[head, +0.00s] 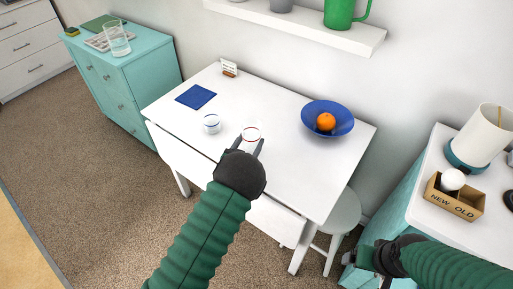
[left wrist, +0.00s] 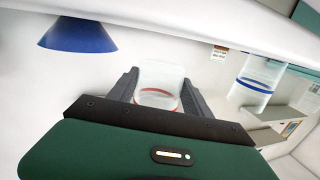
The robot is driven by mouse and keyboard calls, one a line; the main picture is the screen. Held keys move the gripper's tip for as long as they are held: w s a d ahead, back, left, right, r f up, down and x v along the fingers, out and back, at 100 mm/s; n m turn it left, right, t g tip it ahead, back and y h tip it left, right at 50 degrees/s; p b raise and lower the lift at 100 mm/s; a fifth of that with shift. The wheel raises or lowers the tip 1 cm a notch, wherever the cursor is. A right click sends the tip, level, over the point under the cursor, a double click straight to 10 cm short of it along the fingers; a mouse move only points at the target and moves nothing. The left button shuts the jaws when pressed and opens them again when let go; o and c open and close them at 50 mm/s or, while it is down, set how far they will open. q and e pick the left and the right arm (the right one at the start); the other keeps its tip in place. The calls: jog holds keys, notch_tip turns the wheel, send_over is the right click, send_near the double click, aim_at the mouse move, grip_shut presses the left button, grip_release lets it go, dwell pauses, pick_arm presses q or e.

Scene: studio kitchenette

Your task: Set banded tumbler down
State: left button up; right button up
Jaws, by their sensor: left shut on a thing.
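A clear tumbler with a red band (head: 251,133) is between the fingers of my left gripper (head: 248,147), which is shut on it. It also shows in the left wrist view (left wrist: 158,85), with a finger on each side. It is over the front middle of the white table (head: 270,97); whether its base touches the table is hard to tell. A second clear tumbler, with a blue band (head: 212,124), stands on the table to its left. My right gripper (head: 366,260) is at the lower right, away from the table; its fingers are unclear.
A blue bowl (head: 342,116) with an orange (head: 326,122) stands on the table's right part. A dark blue mat (head: 196,96) and a small card (head: 229,68) are at the left and back. The table middle is clear. A white stool (head: 342,211) stands at the right.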

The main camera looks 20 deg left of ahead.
pick_arm(q)
jog(key=shift+d, duration=1.1)
notch_tip(320, 180, down, 3)
jog(key=shift+s+f+b, duration=0.1)
jog(key=shift+s+b, duration=0.05)
jog(key=shift+b, duration=0.25)
jog(key=shift+w+a+f, duration=0.1)
jog(key=shift+w+f, duration=0.1)
jog(key=shift+s+f, duration=0.15)
jog(key=o, duration=1.6)
jog(key=shift+c, duration=0.2)
jog(key=s, duration=0.8)
jog(key=s+a+r+p, duration=0.1)
jog(key=s, duration=0.3)
